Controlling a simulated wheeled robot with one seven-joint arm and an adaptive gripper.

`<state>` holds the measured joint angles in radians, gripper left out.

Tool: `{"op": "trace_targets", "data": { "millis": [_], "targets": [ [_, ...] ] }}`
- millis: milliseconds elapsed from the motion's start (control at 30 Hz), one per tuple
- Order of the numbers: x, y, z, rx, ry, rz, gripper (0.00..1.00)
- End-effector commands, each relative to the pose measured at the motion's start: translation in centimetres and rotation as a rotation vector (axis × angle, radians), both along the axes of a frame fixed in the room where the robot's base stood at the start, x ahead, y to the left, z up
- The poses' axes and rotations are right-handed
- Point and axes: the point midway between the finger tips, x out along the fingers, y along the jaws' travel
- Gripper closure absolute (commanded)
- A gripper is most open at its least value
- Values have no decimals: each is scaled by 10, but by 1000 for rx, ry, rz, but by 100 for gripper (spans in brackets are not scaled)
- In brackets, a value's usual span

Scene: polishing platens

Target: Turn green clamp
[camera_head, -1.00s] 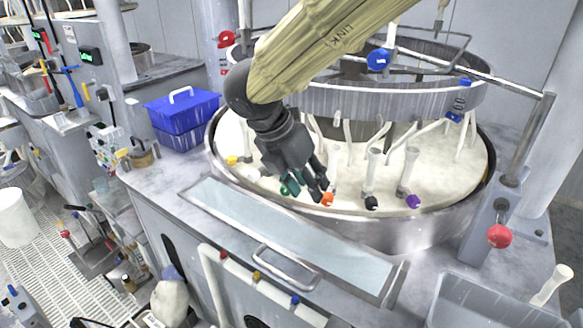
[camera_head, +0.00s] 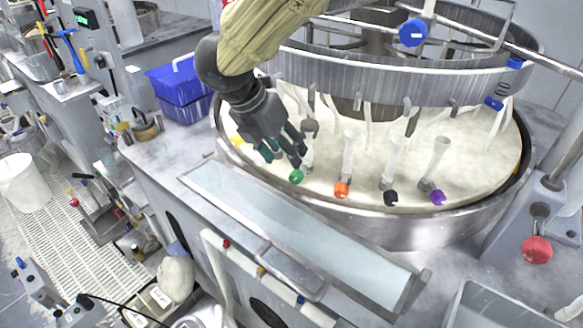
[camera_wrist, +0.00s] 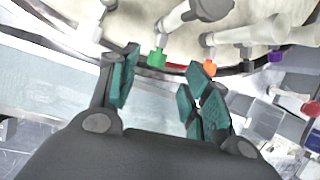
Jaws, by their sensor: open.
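The green clamp (camera_head: 296,177) sits at the near rim of the round platen basin (camera_head: 420,232), at the foot of a pale post. In the wrist view the green clamp (camera_wrist: 157,58) lies ahead of my gripper (camera_wrist: 158,88), between the directions of its two spread fingers and apart from them. My gripper also shows in the head view (camera_head: 283,158), just above and slightly left of the green clamp. Its teal-padded fingers are open and empty.
An orange clamp (camera_head: 342,189), a black clamp (camera_head: 391,198) and a purple clamp (camera_head: 437,197) follow to the right along the rim. A yellow one (camera_head: 237,141) is at the left. A metal ring (camera_head: 390,85) hangs above the basin. A glass-topped panel (camera_head: 290,225) lies in front.

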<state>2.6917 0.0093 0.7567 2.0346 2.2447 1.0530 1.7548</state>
Motion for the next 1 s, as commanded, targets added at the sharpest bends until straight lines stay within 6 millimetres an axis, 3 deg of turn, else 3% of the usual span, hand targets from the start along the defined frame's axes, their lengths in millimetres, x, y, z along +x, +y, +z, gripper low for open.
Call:
{"op": "trace_targets", "data": {
  "millis": [500, 967, 1000],
  "targets": [
    [18, -23, -66, -1, 0, 3, 52],
    [20, -26, -75, 0, -1, 4, 52],
    [20, -26, -75, 0, -1, 4, 59]
  ]
}}
